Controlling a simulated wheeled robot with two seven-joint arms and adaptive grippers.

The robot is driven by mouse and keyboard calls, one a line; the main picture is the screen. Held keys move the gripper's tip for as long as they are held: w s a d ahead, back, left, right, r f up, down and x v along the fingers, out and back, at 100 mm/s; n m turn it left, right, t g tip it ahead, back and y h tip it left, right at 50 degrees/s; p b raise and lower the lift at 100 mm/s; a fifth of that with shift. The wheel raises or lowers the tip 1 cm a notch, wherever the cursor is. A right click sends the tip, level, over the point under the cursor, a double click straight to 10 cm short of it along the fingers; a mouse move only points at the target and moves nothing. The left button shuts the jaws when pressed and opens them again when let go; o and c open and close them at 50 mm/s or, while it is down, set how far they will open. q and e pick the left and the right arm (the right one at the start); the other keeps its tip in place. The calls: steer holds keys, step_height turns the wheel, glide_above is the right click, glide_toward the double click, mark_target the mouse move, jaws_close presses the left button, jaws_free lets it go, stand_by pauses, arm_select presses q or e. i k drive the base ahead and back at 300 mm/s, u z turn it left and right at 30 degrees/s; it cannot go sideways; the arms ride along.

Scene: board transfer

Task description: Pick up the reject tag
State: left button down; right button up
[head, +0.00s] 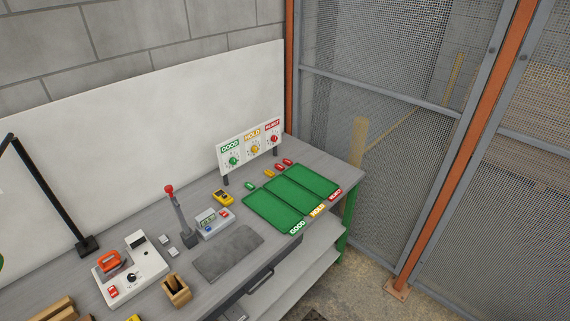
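Two small red pieces, which look like reject tags, lie close together on the workbench behind the green trays; one red tag (288,162) is a little farther right and back than the other red tag (279,167). A yellow tag (269,173) and a green tag (249,185) lie in the same row to their left. Any writing on these pieces is too small to read. Neither of my grippers is in view.
Green trays (273,210) labelled GOOD, HOLD and REJECT fill the bench's right end. A GOOD/HOLD/REJECT dial panel (251,147) stands behind the tags. A grey mat (228,253), a yellow meter (223,198) and a red-topped post (180,217) are left. Mesh fencing (400,130) stands beyond the bench.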

mark_target(280, 166)
steer(key=z, duration=0.2)
steer(key=k, duration=0.3)
steer(key=z, duration=1.05)
steer(key=k, duration=1.05)
steer(key=z, duration=0.5)
steer(key=i, duration=1.45)
steer(key=u, duration=0.65)
steer(key=i, duration=1.65)
steer(key=u, duration=1.55)
steer(key=i, duration=0.9)
steer(key=u, duration=1.1)
